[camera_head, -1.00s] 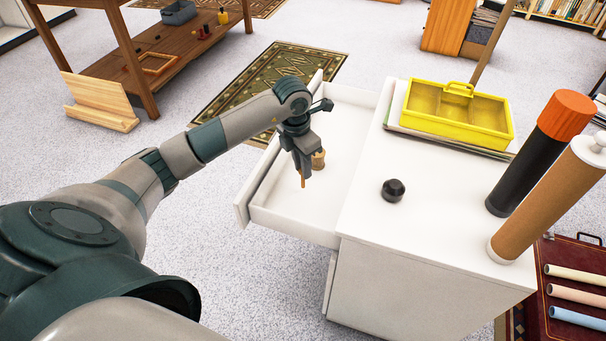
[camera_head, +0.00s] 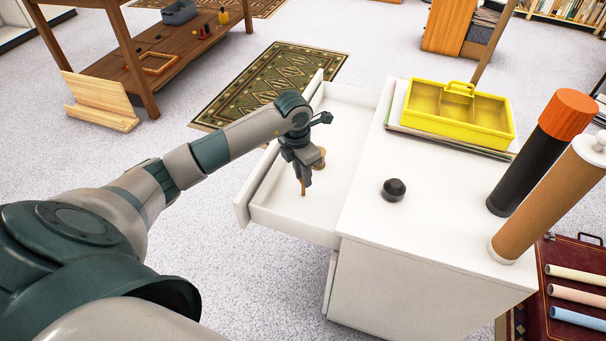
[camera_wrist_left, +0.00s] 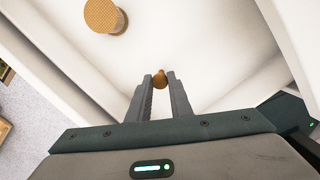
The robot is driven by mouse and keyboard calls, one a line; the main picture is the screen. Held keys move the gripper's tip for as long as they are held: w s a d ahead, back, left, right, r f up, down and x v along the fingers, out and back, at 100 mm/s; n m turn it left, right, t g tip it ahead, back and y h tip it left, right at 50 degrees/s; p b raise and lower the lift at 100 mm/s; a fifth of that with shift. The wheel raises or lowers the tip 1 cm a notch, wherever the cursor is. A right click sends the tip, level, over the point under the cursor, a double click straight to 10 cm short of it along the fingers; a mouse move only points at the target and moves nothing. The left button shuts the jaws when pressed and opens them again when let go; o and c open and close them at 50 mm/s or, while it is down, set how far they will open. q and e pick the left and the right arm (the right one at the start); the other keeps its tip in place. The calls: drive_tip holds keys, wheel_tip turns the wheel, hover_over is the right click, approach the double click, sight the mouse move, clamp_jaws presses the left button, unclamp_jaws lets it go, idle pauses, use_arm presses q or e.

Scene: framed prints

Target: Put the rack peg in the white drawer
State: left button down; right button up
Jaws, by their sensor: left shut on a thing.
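The white drawer (camera_head: 285,215) is pulled out of the white cabinet and open at the top. My left gripper (camera_head: 303,180) points down over the drawer's inside. It is shut on the rack peg (camera_head: 303,190), a small brown wooden piece held upright below the fingers. In the left wrist view the peg (camera_wrist_left: 160,79) shows end-on between the fingertips (camera_wrist_left: 160,82), with the pale drawer floor behind it. I cannot tell whether the peg touches the floor. My right gripper is not in view.
A cork-coloured cylinder (camera_wrist_left: 104,15) is in the drawer, partly behind my gripper in the head view. On the cabinet top are a yellow tray (camera_head: 462,110), a black knob-like object (camera_head: 393,190), and two upright tubes. The drawer's front floor is clear.

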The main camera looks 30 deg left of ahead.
use_arm(q)
drive_tip(key=c, duration=1.6)
unclamp_jaws()
drive_tip(key=shift+r, duration=0.15)
drive_tip(key=r, duration=0.4)
drive_tip(key=s+r, duration=0.1)
drive_tip(key=r, duration=0.7)
drive_tip(key=shift+s+a+p, duration=0.2)
drive_tip(key=shift+p, duration=0.1)
drive_tip(key=shift+f, duration=0.1)
